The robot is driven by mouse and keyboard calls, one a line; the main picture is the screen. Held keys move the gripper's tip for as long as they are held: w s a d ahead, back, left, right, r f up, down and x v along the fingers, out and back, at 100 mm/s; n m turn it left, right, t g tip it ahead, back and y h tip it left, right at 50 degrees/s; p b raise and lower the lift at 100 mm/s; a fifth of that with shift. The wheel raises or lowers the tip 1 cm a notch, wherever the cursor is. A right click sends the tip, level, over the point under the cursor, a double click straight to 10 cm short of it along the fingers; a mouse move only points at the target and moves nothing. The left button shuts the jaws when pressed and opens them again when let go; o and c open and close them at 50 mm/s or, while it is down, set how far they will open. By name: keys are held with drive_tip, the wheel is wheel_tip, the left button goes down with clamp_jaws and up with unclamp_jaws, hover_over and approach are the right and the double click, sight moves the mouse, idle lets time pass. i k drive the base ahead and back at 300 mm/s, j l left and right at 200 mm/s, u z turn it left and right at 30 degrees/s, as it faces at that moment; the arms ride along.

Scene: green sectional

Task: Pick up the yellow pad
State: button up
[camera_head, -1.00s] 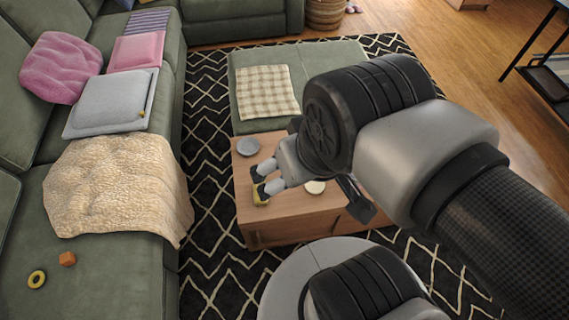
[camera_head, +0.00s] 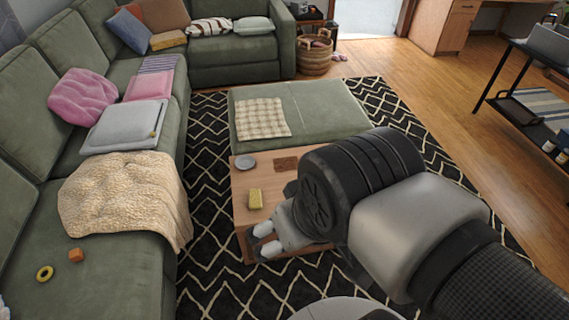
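The yellow pad (camera_head: 255,199) is a small block on the left part of the low wooden table (camera_head: 243,180). Its top and front show clearly, and nothing touches it. My gripper (camera_head: 265,239) is over the table's near left edge, below the pad in the picture. Its two pale fingertips stand apart with nothing seen between them, and there is a gap between them and the pad. My arm hides the right part of the table.
A grey dish (camera_head: 245,162) and a flat brown item (camera_head: 286,164) lie on the table behind the pad. A green ottoman (camera_head: 330,108) with a checked cloth (camera_head: 262,118) adjoins the table's far side. The green sectional (camera_head: 120,270) runs along the left. Patterned rug lies between.

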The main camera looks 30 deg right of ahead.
sight(255, 194)
drive_tip(key=i+z, duration=0.15)
drive_tip(key=i, duration=0.25)
drive_tip(key=i+j+z, duration=0.2)
drive_tip(key=i, duration=0.15)
drive_tip(key=i+j+z, duration=0.15)
drive_tip(key=i, duration=0.2)
